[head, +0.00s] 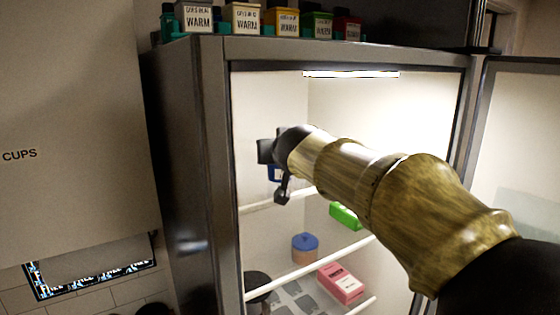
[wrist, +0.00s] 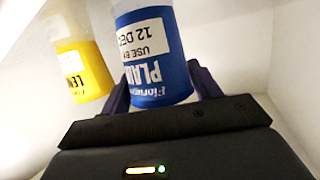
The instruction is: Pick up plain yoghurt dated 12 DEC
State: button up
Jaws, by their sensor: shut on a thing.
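A plain yoghurt pot (wrist: 158,72) with a blue label sits between the fingers of my gripper (wrist: 162,88) in the wrist view. Its print is upside down there and reads "PLAIN", with a white tag "USE BY 12 DEC". My gripper is shut on it. In the head view my gripper (head: 272,160) is inside the open cabinet at the upper shelf, and only a small blue part of the pot (head: 273,173) shows past it. I cannot tell whether the pot touches the shelf.
Lower down are a green box (head: 345,216), a blue-lidded tub (head: 305,248) and a pink box (head: 340,283). The cabinet's left frame (head: 222,170) and white shelf edges are close to my arm.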

jog(key=shift+r, duration=1.85)
jog(key=s+d+b, duration=0.1)
jog(key=s+b, duration=0.3)
jog(key=s, duration=0.5)
jog(key=s+d+b, duration=0.2)
jog(key=s+b, duration=0.2)
jog(key=s, duration=0.4)
jog(key=shift+s+d+b, duration=0.3)
jog(key=shift+s+b, duration=0.05)
jog(key=shift+s, duration=0.05)
jog(key=shift+f, duration=0.1)
